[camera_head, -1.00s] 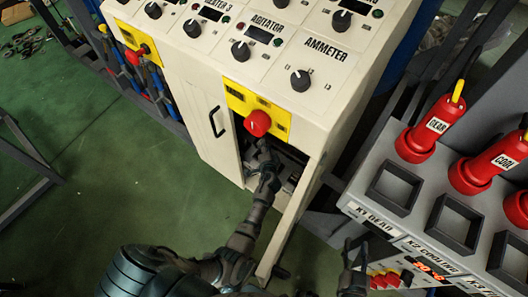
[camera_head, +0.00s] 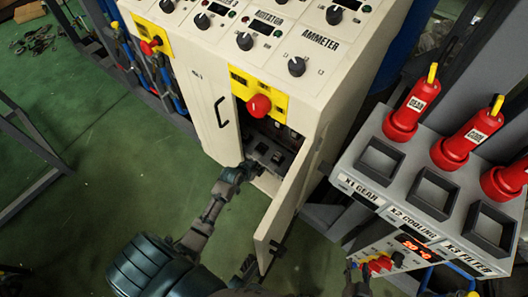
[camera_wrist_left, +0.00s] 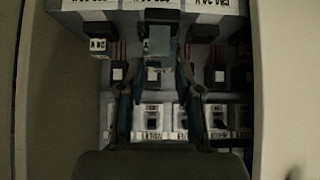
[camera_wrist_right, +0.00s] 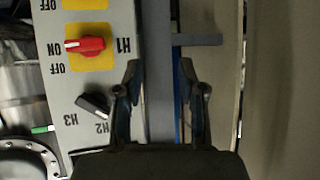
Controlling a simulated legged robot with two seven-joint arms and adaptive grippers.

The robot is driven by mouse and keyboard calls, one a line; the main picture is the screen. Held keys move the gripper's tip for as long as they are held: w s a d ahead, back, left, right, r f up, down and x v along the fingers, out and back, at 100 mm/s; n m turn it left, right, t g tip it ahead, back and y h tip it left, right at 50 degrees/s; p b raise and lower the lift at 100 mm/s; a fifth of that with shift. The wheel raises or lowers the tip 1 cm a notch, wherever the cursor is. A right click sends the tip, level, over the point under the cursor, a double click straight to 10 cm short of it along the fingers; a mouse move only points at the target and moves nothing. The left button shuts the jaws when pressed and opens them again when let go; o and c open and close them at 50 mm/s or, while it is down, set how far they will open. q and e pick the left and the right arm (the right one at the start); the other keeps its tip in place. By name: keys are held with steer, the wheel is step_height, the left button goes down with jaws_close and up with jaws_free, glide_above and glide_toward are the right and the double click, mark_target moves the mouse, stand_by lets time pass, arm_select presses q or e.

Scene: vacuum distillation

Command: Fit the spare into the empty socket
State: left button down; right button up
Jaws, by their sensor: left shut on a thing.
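My left gripper (camera_head: 243,172) is at the open front of the cabinet, below the red knob. In the left wrist view my left gripper (camera_wrist_left: 161,52) is shut on a small grey-green block (camera_wrist_left: 160,42) with a dark top, probably the spare. Behind it are dark modules, such as the left one (camera_wrist_left: 118,72) and the right one (camera_wrist_left: 214,74), above a row of white breakers (camera_wrist_left: 152,117). The held block hides part of the middle column, so I cannot tell which socket is empty. My right gripper (camera_wrist_right: 160,72) is open and empty; it also shows at the bottom of the head view (camera_head: 358,278).
The cabinet door (camera_head: 292,195) stands open at the right of the opening. A red knob (camera_head: 259,106) sticks out above it. A grey rack (camera_head: 365,135) with red labelled plugs and square holes stands at right. Green floor (camera_head: 110,190) is clear at left.

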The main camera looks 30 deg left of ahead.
arm_select(q)
steer(key=shift+w, duration=0.25)
arm_select(e)
steer(key=w+a+r+t+y+b, duration=0.2)
steer(key=w+r+t+b, duration=0.15)
steer(key=r+t, duration=0.25)
arm_select(q)
steer(key=w+a+f+b, duration=0.1)
steer(key=w+a, duration=0.1)
steer(key=w, duration=0.2)
steer(key=w+a+f+b, duration=0.2)
steer(key=w+a, duration=0.1)
steer(key=w, duration=0.1)
steer(key=w+a+f+b, duration=0.1)
steer(key=w+a+f, duration=0.1)
steer(key=w, duration=0.3)
steer(key=shift+a+b, duration=0.3)
steer(key=shift+a, duration=0.1)
steer(key=c, duration=0.8)
jaws_free()
steer(key=shift+o, duration=0.2)
arm_select(e)
steer(key=s+r+m+t, duration=0.1)
steer(key=s+r+t, duration=0.3)
steer(key=r+t, duration=0.5)
steer(key=shift+s+d+r+m+t+y, duration=0.3)
steer(key=shift+s+r, duration=0.1)
steer(key=shift+r, duration=0.35)
